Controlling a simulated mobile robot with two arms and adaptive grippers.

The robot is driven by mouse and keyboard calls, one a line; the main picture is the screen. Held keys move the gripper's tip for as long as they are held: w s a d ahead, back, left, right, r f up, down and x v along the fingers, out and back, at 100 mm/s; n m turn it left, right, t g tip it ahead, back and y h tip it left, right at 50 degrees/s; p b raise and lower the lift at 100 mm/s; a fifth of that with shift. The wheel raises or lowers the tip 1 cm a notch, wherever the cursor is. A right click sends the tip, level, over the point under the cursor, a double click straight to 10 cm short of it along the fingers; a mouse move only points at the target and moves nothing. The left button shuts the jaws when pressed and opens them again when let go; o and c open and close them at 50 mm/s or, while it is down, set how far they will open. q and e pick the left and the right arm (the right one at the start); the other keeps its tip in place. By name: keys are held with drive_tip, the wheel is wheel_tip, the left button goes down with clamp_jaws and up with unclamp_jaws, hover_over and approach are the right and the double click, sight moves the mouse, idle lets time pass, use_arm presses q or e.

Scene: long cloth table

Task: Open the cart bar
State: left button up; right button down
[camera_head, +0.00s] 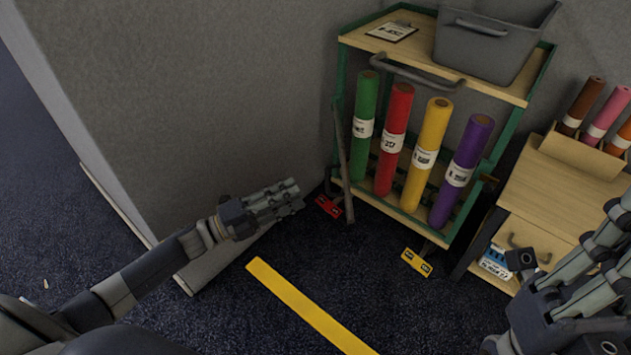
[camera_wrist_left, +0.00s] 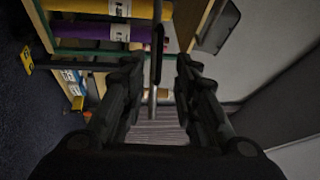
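The cart (camera_head: 520,95) has a green frame and wooden shelves and stands against the grey wall. A thin grey bar (camera_head: 343,165) hangs down, slightly tilted, at its left post, its lower end near the floor. A dark hook-like catch (camera_head: 487,178) sits on the right post. My left gripper (camera_head: 285,197) is left of the bar and points toward the cart, apart from it. In the left wrist view its fingers (camera_wrist_left: 155,85) are spread, with a grey bar (camera_wrist_left: 157,50) showing beyond the gap. My right gripper (camera_head: 615,240) is at the lower right, fingers apart, holding nothing visible.
Green, red, yellow and purple rolls (camera_head: 427,155) stand in the cart. A grey bin (camera_head: 490,45) and clipboard (camera_head: 392,31) are on top. A red pedal (camera_head: 328,207) and yellow pedal (camera_head: 416,262) are at the floor. A wooden cabinet (camera_head: 565,190) stands right. A yellow stripe (camera_head: 305,305) crosses clear floor.

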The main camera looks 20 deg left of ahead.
sight(327, 178)
use_arm(q)
drive_tip(key=b+x, duration=0.2)
drive_tip(key=x, duration=0.8)
drive_tip(key=shift+s+d+f, duration=0.1)
clamp_jaws()
